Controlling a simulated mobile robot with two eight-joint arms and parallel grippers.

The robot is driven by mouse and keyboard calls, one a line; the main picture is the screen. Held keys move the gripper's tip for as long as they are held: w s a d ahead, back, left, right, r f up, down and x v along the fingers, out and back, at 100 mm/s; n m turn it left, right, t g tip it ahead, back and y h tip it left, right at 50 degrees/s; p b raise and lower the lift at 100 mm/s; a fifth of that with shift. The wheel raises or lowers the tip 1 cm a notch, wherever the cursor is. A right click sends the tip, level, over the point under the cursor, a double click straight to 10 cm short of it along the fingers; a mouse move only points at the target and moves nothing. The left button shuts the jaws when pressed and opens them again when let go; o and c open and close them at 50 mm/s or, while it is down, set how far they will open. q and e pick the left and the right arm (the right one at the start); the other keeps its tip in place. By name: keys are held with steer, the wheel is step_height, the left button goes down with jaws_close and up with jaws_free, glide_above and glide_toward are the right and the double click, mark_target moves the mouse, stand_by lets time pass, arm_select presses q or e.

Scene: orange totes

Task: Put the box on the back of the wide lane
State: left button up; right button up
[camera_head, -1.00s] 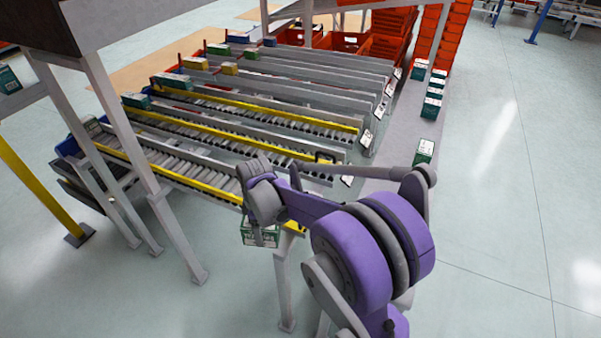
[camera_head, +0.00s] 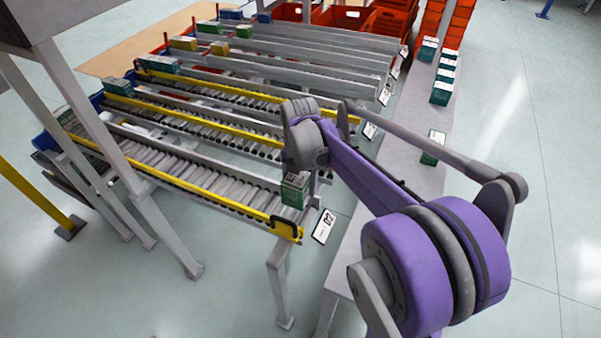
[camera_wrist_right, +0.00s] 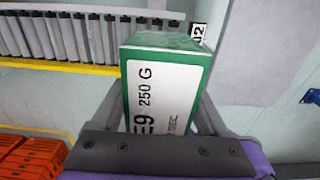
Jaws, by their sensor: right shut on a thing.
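My right gripper (camera_head: 302,172) is shut on a green and white box (camera_head: 295,190), held near the front end of the nearest roller lane. In the right wrist view the box (camera_wrist_right: 165,90) sits between the two fingers (camera_wrist_right: 162,112), its white label reading "250 G". The nearest lane (camera_head: 190,172), the widest, has grey rollers and yellow rails and slopes from upper left to lower right. The box appears above its front end; I cannot tell the exact height. My left gripper is not in view.
Narrower lanes (camera_head: 205,118) lie behind, with several boxes at their far-left ends. Grey uprights (camera_head: 150,200) cross the lane's left part. A grey shelf (camera_head: 400,180) with more green boxes runs along the right. Red totes (camera_head: 345,17) stand at the back.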

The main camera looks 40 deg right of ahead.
steer(key=shift+w+d+f, duration=0.15)
steer(key=shift+d+f, duration=0.1)
steer(key=shift+f, duration=0.5)
steer(key=shift+a+f+b, duration=0.2)
steer(key=shift+f+b, duration=0.25)
steer(key=shift+f, duration=0.15)
arm_select(q)
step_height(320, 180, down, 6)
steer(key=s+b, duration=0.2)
steer(key=b, duration=0.1)
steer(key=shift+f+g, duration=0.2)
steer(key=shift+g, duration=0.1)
arm_select(e)
steer(key=shift+f, duration=3.15)
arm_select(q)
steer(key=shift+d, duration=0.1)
arm_select(e)
steer(key=o, duration=1.4)
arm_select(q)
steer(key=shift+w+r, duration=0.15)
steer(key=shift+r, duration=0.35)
arm_select(e)
step_height(320, 180, up, 11)
steer(key=shift+f, duration=0.1)
